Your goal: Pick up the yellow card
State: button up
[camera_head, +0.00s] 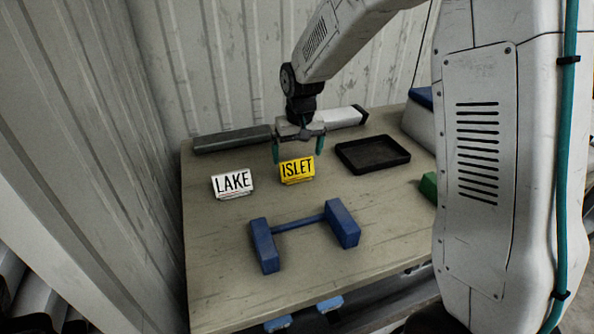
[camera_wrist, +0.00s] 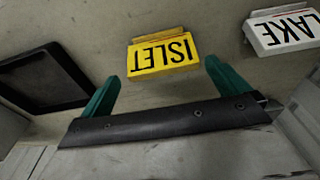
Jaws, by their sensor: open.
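The yellow card (camera_head: 297,169) reads "ISLET" and stands on the table beside a white card. In the wrist view the yellow card (camera_wrist: 163,54) appears upside down, between and just beyond my fingertips. My gripper (camera_head: 298,150) is open, with its two green fingers spread above and behind the card. The fingers also show in the wrist view (camera_wrist: 160,77), with nothing held between them. The finger tips look apart from the card; the exact height gap cannot be told.
A white card (camera_head: 232,183) reading "LAKE" stands left of the yellow one. A black tray (camera_head: 372,154) lies to the right. A blue bracket-like piece (camera_head: 264,246) sits in front. Table (camera_head: 215,285) front left is clear.

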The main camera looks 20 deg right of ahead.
aim_at(297, 163)
notch_tip(297, 163, down, 5)
jog(key=shift+w+a+r, duration=0.1)
jog(key=shift+w, duration=0.05)
jog(key=c, duration=0.7)
